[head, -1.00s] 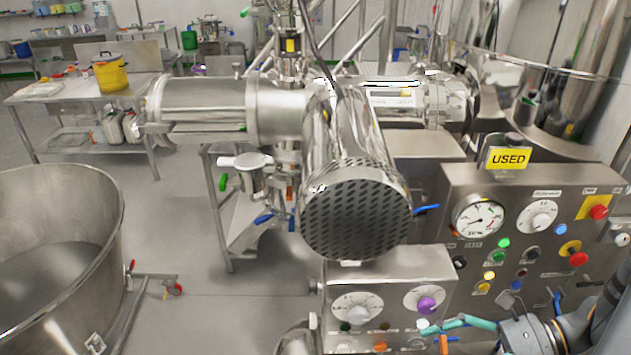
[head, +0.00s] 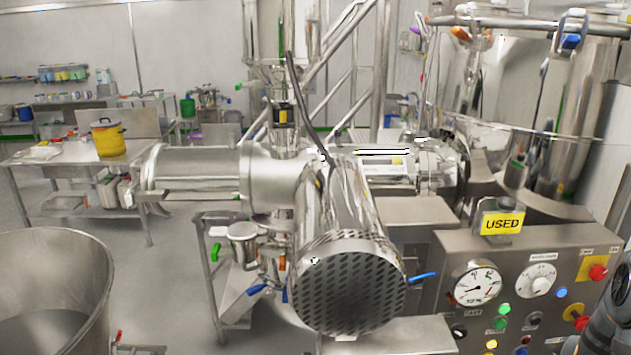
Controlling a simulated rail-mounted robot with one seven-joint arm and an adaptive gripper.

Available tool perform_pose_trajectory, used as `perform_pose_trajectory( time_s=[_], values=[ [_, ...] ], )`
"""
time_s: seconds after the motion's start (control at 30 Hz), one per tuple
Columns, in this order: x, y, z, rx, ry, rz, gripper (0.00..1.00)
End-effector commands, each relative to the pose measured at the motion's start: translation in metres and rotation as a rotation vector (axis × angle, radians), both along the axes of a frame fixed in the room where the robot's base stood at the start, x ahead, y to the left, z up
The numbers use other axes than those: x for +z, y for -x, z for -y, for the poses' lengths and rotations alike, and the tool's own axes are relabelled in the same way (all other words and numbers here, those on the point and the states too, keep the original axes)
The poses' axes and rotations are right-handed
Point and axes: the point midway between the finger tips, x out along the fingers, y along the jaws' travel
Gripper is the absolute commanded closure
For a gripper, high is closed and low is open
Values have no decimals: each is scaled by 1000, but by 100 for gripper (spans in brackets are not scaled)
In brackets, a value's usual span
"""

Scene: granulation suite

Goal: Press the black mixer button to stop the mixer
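The steel control panel (head: 450,290) is at the lower right in the head view. It carries two dials and several coloured buttons. A black round control (head: 459,331) is at its left edge, and a dark button (head: 535,318) is right of the green ones; I cannot tell which is the mixer's stop button. Part of my arm shows at the right edge, in front of the panel's right side. My gripper is not in view. The lower part of the panel is cut off by the frame.
A yellow USED sign (head: 502,223) stands on top of the panel. A large steel cylinder with a perforated end (head: 350,285) juts out left of the panel. An open steel bowl (head: 55,290) is at the lower left.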

Motion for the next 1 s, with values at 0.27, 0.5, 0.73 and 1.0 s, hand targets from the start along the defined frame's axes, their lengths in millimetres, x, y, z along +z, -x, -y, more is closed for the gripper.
perform_pose_trajectory(
  time_s=[0.27, 0.5, 0.73, 1.0],
  values=[
    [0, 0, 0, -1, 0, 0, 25],
    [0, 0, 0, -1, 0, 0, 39],
    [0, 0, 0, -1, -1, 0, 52],
    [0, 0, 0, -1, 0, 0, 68]
  ],
)
